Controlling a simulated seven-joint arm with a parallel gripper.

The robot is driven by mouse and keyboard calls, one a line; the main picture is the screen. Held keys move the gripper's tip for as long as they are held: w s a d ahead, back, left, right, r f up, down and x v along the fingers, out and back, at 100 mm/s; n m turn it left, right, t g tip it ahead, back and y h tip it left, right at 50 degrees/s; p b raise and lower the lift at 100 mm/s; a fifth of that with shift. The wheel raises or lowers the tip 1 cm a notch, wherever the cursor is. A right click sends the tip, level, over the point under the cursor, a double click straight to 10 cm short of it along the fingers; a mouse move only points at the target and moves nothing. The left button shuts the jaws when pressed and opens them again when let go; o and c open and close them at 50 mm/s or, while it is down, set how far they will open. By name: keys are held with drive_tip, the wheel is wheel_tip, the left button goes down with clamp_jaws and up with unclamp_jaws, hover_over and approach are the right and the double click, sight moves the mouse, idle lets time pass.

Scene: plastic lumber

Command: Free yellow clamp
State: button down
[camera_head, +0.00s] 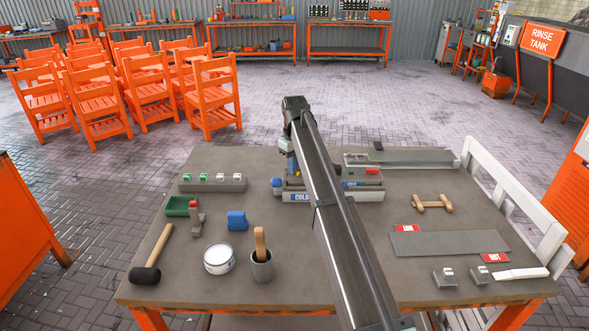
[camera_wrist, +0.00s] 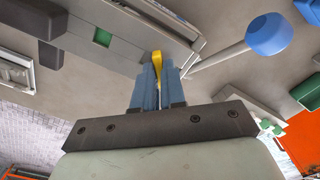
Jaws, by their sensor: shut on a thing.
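In the wrist view, the blue fingers of my gripper (camera_wrist: 158,88) are closed together on a narrow yellow piece, the yellow clamp (camera_wrist: 157,58). Only its upper part shows between and just beyond the fingertips. The clamp lies against the edge of a long grey part there, and I cannot tell whether it touches it. In the head view, my arm crosses the table, with its end over the grey fixture (camera_head: 297,197) marked "COLD".
A blue knob (camera_wrist: 268,34) on a grey rod is close right of the fingers. The table (camera_head: 330,255) also holds a mallet (camera_head: 150,265), white tin (camera_head: 219,259), brush cup (camera_head: 262,265), blue block (camera_head: 237,220) and grey sheet (camera_head: 445,243). The table's front middle is partly clear.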

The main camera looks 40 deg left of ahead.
drive_tip(key=shift+n, duration=0.8)
drive_tip(key=n, duration=0.3)
drive_tip(key=shift+n, duration=0.9)
drive_tip(key=shift+n, duration=2)
drive_tip(key=c, duration=1)
unclamp_jaws()
drive_tip(key=shift+c, duration=0.2)
